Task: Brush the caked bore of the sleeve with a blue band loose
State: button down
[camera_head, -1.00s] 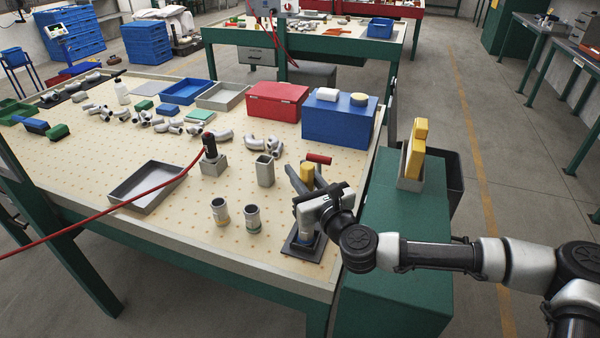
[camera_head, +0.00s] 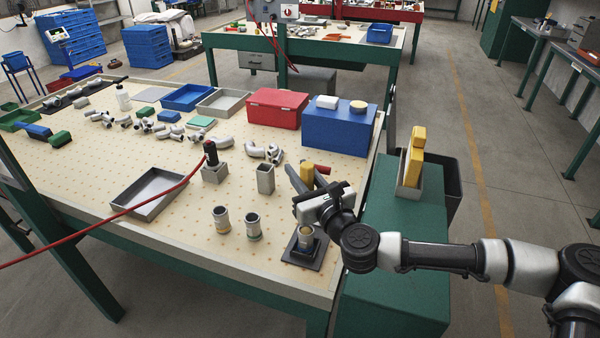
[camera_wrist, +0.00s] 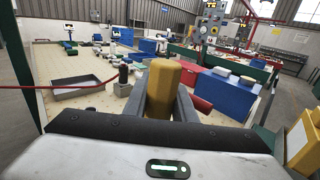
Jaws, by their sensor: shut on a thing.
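My gripper (camera_head: 305,180) is over the table's near right part, with its fingers shut on an upright yellow handle (camera_head: 307,172). In the wrist view the handle (camera_wrist: 175,90) stands between the two grey fingers; what lies below it is hidden. A sleeve (camera_head: 306,240) with a tan opening stands upright in a dark square-based holder (camera_head: 303,257), just below and in front of the gripper. Its band is too small to make out surely. Two more upright sleeves stand to the left, one with a yellowish band (camera_head: 221,219), one with a dark band (camera_head: 253,227).
A grey tray (camera_head: 150,193), a square grey cup (camera_head: 265,179) and a block with a dark tool and red hose (camera_head: 213,168) stand to the left. Red (camera_head: 277,107) and blue (camera_head: 339,127) boxes stand behind. Yellow blocks (camera_head: 412,160) stand in a holder at right.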

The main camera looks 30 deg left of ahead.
jog(key=shift+r+p, duration=0.85)
jog(key=shift+r, duration=0.5)
